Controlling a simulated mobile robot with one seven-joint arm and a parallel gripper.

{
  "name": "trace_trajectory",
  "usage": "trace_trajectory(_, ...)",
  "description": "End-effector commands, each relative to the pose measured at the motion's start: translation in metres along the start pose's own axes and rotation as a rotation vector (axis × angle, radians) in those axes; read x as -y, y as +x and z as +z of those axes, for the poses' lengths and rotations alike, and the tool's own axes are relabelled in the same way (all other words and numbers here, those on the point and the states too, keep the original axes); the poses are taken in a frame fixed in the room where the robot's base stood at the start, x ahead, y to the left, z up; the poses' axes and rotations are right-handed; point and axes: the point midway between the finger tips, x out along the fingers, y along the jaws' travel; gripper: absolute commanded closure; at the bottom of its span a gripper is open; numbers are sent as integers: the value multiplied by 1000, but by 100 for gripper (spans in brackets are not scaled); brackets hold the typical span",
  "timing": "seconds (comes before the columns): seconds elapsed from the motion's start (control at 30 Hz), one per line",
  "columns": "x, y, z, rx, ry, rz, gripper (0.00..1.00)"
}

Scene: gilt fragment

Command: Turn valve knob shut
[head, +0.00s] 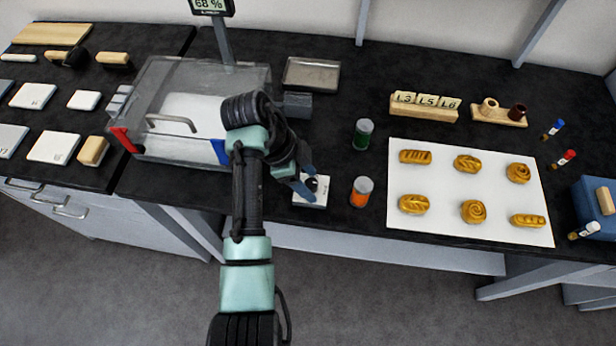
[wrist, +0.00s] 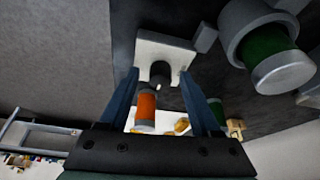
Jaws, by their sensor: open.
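The valve is a small white block (head: 311,200) at the front edge of the black bench, with a dark knob (head: 318,184) on top. In the wrist view the white plate (wrist: 172,48) and dark knob (wrist: 160,71) lie ahead, between the two blue fingers. My gripper (head: 307,179) is open and close to the knob. Its spread fingers also show in the wrist view (wrist: 160,84). I cannot tell whether a finger touches the knob. A finger partly hides the knob in the head view.
An orange jar (head: 361,191) stands just right of the valve, a green jar (head: 363,134) behind it. A white sheet (head: 470,225) with gilt pieces lies further right. A clear chamber (head: 160,75) stands left. A large green cylinder (wrist: 266,50) shows close in the wrist view.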

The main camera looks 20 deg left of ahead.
Motion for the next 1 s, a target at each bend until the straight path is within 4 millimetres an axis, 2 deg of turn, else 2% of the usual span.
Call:
trace_trajectory(0.07, 0, 0, 0, 0, 0, 0, 35)
trace_trajectory(0.1, 0, 0, 0, 0, 0, 0, 39)
trace_trajectory(0.43, 0, 0, 0, -1, -1, 1, 98)
trace_trajectory(0.77, -1, -1, 0, -1, -13, -4, 100)
trace_trajectory(1.0, -2, -2, -2, -1, -99, -39, 100)
